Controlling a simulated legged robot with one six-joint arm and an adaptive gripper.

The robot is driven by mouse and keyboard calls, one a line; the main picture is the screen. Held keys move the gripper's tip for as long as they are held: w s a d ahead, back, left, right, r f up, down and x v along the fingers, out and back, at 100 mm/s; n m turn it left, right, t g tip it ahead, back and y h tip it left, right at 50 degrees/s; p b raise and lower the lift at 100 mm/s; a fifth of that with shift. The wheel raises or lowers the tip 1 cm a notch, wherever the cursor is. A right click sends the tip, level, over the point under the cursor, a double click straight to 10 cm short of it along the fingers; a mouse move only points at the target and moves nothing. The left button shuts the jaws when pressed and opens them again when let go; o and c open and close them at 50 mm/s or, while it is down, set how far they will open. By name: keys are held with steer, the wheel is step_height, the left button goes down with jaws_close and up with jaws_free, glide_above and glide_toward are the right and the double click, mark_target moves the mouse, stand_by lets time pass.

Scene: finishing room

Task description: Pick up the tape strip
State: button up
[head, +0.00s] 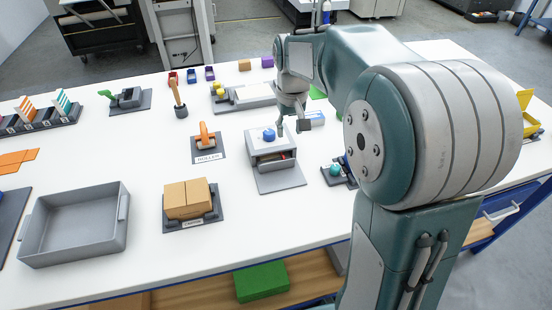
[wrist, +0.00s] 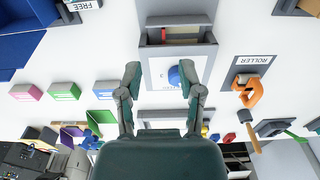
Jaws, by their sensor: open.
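I cannot pick out a tape strip for certain in either view. My gripper (head: 293,127) is open and empty, pointing down over a grey box (head: 262,150) with a blue knob (head: 268,135) on top. In the wrist view my gripper (wrist: 160,74) has its fingers spread over the box top, with the blue knob (wrist: 175,75) between them, nearer the right finger. The box's open front compartment (wrist: 155,52) holds a reddish-brown flat piece (wrist: 181,33) and other pieces too small to name. I cannot tell whether the fingers touch the box.
A grey tray (head: 75,245) and a cardboard box (head: 187,198) stand left of the grey box. An orange-handled roller (head: 205,138) is close on its left. A holder with a teal ball (head: 335,170) is on its right. A striped-card rack (head: 40,122) stands far left.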

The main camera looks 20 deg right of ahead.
steer(key=w+f, duration=0.2)
glide_above(284, 158)
steer(key=f, duration=0.5)
steer(key=shift+s+d+f, duration=0.15)
steer(key=shift+s+d, duration=0.1)
steer(key=shift+d, duration=0.1)
steer(key=f, duration=0.5)
steer(key=shift+w+a+f, duration=0.1)
steer(key=shift+w+a, duration=0.15)
steer(key=shift+a, duration=0.1)
steer(key=shift+c, duration=0.3)
jaws_close()
